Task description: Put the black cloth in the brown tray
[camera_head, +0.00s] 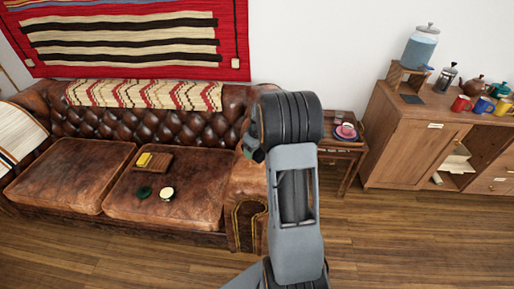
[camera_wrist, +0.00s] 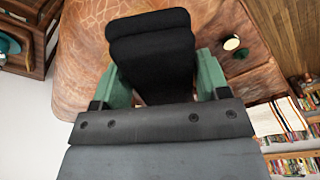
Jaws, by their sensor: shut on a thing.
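The black cloth (camera_wrist: 152,48) is folded and held between the green fingers of my gripper (camera_wrist: 161,76) in the wrist view. My gripper is shut on it, above the brown leather of the sofa. In the head view my arm hides the cloth and most of the gripper. The brown tray (camera_head: 163,163) lies on the right seat cushion of the sofa, left of my arm, with a yellow thing (camera_head: 144,159) on its left part. I cannot make out the tray in the wrist view.
A dark green round thing (camera_head: 143,192) and a cream-topped round thing (camera_head: 167,193) lie on the cushion in front of the tray. The sofa armrest (camera_head: 247,190) is beside my arm. A small side table (camera_head: 345,150) and a wooden cabinet (camera_head: 405,140) stand to the right.

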